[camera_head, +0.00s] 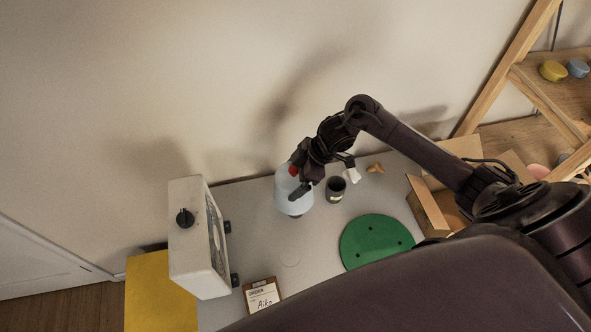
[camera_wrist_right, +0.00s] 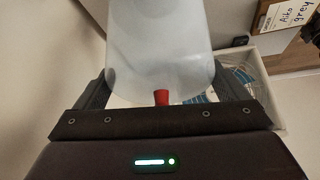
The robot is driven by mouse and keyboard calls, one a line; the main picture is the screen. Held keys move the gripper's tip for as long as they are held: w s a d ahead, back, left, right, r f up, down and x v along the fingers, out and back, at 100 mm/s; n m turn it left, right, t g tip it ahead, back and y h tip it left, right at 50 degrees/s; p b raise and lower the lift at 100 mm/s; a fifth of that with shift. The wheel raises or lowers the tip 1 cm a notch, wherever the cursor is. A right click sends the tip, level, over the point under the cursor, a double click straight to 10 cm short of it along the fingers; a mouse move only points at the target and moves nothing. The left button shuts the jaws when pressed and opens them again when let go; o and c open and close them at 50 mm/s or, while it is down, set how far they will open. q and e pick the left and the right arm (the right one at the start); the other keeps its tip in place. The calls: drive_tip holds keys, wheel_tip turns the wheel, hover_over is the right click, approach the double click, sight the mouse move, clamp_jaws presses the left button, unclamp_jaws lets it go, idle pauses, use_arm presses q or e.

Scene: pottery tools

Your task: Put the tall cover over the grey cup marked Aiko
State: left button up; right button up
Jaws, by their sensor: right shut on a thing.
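My right gripper (camera_head: 299,186) is shut on the tall cover (camera_head: 294,203), a pale, translucent dome with a red knob. In the right wrist view the cover (camera_wrist_right: 155,45) fills the space between the two fingers, with its red knob (camera_wrist_right: 161,97) close to the palm. The grey cup (camera_head: 336,192) stands upright on the table just right of the cover, apart from it in the picture. A dark patch shows at the cover's lower edge; I cannot tell what it is. The order card (camera_head: 262,297) reads Aiko; it also shows in the wrist view (camera_wrist_right: 286,15). My left gripper is out of view.
A green disc (camera_head: 377,243) lies right of centre. Small white and tan items (camera_head: 375,168) are behind the cup. An open cardboard box (camera_head: 427,207) is at right. Bare table (camera_head: 240,205) lies left of the cover.

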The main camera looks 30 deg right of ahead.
drive_tip(key=shift+f+b, duration=0.55)
drive_tip(key=shift+f, duration=0.35)
drive_tip(key=shift+s+f, duration=0.1)
drive_tip(key=shift+f, duration=0.2)
use_arm(q)
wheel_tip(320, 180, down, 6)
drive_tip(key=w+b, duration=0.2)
drive_tip(key=b, duration=0.3)
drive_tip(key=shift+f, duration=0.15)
use_arm(e)
wheel_tip(320, 180, down, 7)
drive_tip(key=shift+r, duration=0.1)
drive_tip(key=o, duration=0.7)
drive_tip(key=shift+c, duration=0.2)
